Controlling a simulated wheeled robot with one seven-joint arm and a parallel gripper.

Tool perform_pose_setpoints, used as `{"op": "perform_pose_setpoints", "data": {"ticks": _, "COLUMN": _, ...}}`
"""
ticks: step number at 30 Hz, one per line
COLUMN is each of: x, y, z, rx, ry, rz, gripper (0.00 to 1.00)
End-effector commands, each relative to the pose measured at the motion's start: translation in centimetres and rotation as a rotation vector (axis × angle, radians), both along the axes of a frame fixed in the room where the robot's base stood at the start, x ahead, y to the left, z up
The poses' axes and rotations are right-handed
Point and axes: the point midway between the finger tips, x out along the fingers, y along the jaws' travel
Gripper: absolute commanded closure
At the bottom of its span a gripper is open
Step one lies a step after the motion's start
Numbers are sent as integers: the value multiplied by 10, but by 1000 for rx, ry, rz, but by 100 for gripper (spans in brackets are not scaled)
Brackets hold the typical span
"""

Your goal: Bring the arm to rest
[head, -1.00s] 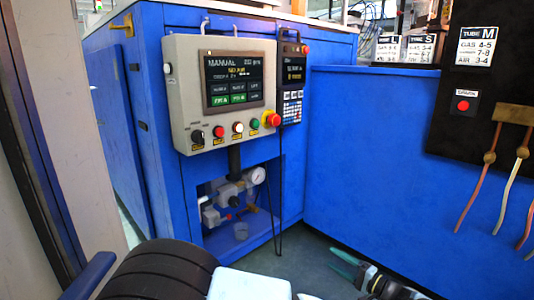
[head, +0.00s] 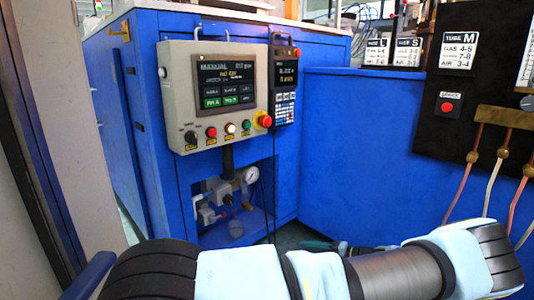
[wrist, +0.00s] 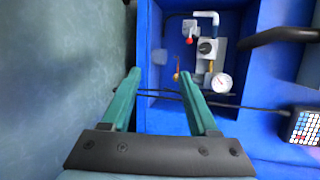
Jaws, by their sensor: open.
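My gripper (wrist: 161,98) shows in the wrist view with its two green fingers spread apart and nothing between them. Beyond the fingers is the recess in the blue cabinet with the valve and gauge, apart from the fingertips. In the head view my arm stretches across the bottom from left to right, in pale covers and black joints. The gripper is mostly hidden behind the arm there; only a bit of green shows above it.
A blue cabinet (head: 345,150) fills the middle. It carries a grey control panel (head: 180,130), a pendant (head: 285,85) and a pressure gauge (head: 251,175). The wrist view shows a dark cable crossing near the fingertips. A black board (head: 440,130) with pipes stands right.

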Motion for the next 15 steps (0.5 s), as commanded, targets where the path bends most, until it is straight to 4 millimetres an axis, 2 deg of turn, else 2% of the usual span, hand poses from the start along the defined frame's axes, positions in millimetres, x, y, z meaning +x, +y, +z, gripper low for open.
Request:
{"op": "perform_pose_setpoints", "data": {"ticks": 5, "x": -3, "y": 47, "z": 24, "rx": -142, "ry": 122, "rz": 172, "gripper": 40}}
{"op": "perform_pose_setpoints", "data": {"ticks": 9, "x": -16, "y": 83, "z": 47, "rx": -306, "ry": 234, "rz": 310, "gripper": 40}}
{"op": "perform_pose_setpoints", "data": {"ticks": 15, "x": -39, "y": 117, "z": 88, "rx": -558, "ry": 351, "rz": 447, "gripper": 40}}
